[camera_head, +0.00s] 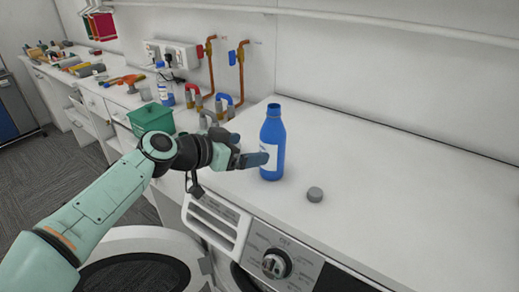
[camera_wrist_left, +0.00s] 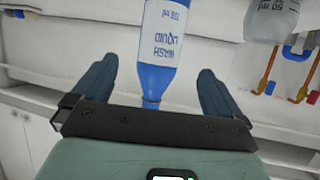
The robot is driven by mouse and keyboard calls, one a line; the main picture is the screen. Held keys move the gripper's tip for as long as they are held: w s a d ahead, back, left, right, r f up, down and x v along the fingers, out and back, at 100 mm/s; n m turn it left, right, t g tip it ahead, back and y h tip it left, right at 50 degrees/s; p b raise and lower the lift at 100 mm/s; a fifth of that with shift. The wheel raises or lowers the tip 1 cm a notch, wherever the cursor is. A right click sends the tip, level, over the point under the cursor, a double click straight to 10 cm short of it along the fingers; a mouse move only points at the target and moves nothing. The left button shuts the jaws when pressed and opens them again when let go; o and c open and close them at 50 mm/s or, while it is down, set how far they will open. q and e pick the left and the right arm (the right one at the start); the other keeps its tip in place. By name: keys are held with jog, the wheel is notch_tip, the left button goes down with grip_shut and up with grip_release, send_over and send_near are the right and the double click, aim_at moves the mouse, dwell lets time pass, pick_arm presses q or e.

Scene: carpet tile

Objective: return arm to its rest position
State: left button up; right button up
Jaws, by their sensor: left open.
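My left arm comes in from the left in the head view. Its gripper (camera_head: 258,159) is open beside a blue bottle (camera_head: 273,140) with a white label. The bottle stands upright on the white counter, and a fingertip overlaps its label in that view. In the left wrist view, the bottle (camera_wrist_left: 161,72) appears upside down between the two spread fingers of the gripper (camera_wrist_left: 156,88), with a gap on each side. A small grey cap (camera_head: 315,194) lies on the counter in front of the bottle. My right gripper is out of view.
A washing machine (camera_head: 275,264) with its round door open stands under the counter (camera_head: 420,190). A green bin (camera_head: 151,119), copper pipes with taps (camera_head: 207,75) and tools (camera_head: 127,80) are behind and left of the arm. The counter's right side is clear.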

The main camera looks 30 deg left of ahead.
pick_arm(q)
jog(key=shift+v, duration=1)
